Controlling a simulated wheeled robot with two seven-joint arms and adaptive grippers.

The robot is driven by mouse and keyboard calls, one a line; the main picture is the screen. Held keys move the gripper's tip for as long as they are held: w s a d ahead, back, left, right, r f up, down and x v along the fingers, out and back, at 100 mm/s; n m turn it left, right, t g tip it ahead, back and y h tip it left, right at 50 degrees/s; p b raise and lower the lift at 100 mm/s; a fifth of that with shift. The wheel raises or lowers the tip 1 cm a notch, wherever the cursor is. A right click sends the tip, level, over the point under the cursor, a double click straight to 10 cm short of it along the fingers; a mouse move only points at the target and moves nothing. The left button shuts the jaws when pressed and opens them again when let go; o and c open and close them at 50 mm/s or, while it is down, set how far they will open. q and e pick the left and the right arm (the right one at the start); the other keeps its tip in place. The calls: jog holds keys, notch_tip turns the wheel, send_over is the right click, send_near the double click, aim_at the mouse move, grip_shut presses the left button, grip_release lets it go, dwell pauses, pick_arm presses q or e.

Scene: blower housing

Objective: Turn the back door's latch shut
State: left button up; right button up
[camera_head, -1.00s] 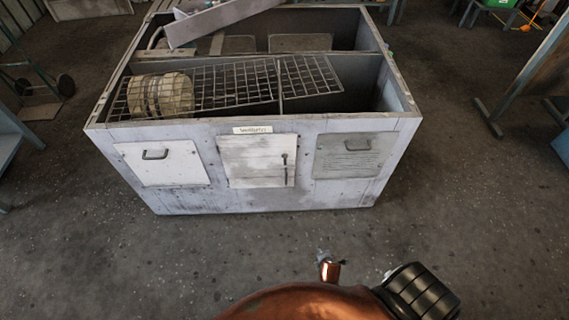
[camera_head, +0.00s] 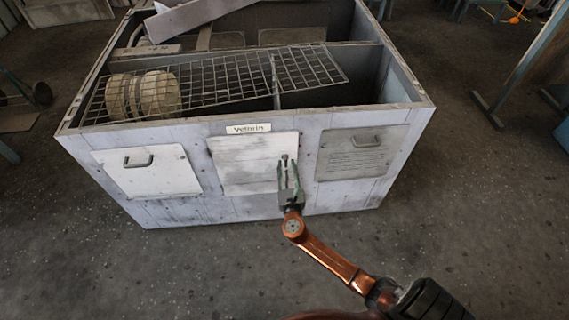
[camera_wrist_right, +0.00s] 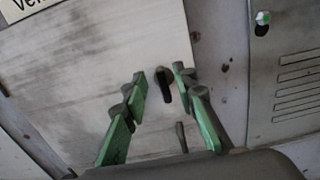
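The back door (camera_head: 242,170) is the middle pale, worn panel on the front of the grey housing, under a small label. It lies flush, and it fills much of the right wrist view (camera_wrist_right: 90,85). Its dark latch (camera_wrist_right: 164,85) is near the door's right edge; in the head view the gripper partly hides it. My right gripper (camera_head: 289,168), with green fingers, is in front of the latch. In the wrist view its fingers (camera_wrist_right: 161,84) are spread on either side of the latch, with gaps visible. Contact cannot be told. My left gripper is out of view.
A pale handled panel (camera_head: 147,172) is left of the door, and a slatted grey one (camera_head: 360,153) is right. The housing's open top has a wire grid (camera_head: 225,78) and two round discs (camera_head: 158,94). The floor in front is clear.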

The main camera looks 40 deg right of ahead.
aim_at(286, 160)
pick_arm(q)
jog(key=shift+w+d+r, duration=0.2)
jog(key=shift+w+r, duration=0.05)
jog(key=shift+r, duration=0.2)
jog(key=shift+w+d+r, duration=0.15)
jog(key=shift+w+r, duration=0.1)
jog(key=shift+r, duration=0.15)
pick_arm(e)
jog(key=shift+x, duration=1.15)
jog(key=shift+c, duration=0.4)
grip_shut()
